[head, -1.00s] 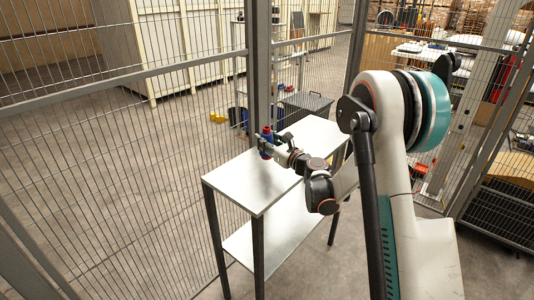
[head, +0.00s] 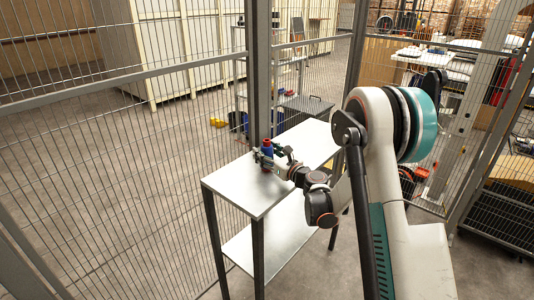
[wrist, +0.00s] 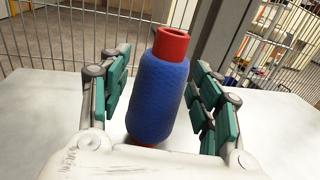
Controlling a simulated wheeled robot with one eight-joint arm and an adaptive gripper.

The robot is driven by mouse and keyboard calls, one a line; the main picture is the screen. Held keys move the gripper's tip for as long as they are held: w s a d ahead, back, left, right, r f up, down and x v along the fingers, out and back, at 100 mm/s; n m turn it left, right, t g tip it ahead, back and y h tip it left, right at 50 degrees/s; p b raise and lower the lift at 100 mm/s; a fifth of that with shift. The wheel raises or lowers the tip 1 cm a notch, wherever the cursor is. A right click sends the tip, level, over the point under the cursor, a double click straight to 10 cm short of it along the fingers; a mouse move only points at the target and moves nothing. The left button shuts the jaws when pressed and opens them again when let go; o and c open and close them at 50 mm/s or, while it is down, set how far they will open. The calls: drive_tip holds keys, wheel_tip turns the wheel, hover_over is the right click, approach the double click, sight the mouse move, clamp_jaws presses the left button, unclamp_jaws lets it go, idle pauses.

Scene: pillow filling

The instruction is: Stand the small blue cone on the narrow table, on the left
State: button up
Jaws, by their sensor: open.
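The small blue cone (wrist: 157,100), a blue textured body with a red hollow top, is between the two green-padded fingers of my gripper (wrist: 160,102) in the wrist view. There is a gap on both sides, so my gripper is open around it. In the head view the cone (head: 267,149) looks upright on the left part of the narrow table (head: 240,188). Its foot is mostly hidden by my gripper (head: 269,157). The pale table top also shows in the wrist view (wrist: 40,110).
A wire mesh fence (head: 120,150) with a dark post (head: 258,75) stands close behind the table. The table has a lower shelf (head: 270,240), which looks empty. The table top around the cone is clear.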

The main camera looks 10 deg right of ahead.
drive_tip(key=shift+r, duration=0.15)
drive_tip(key=p+v, duration=0.3)
drive_tip(key=v, duration=0.9)
drive_tip(key=shift+p, duration=0.3)
drive_tip(key=shift+a, duration=0.1)
